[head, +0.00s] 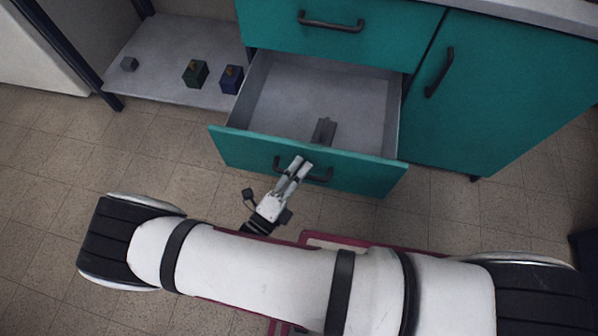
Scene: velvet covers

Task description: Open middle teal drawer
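The teal drawer (238,148) below the top drawer is pulled well out from the cabinet, and its grey inside shows. Its dark bar handle (321,179) is on the front panel. My gripper (302,162) is at this handle, its two pale fingers lying over the middle of the bar and close together. I cannot tell whether they are clamped on the bar or only resting against it. Whether another drawer lies below is hidden by the open drawer.
A small dark grey object (323,131) lies in the open drawer. The closed top drawer (385,35) is above it and a closed teal door (500,95) is to the right. A low shelf (165,60) at left holds several small blocks. Tiled floor (60,160) is clear at left.

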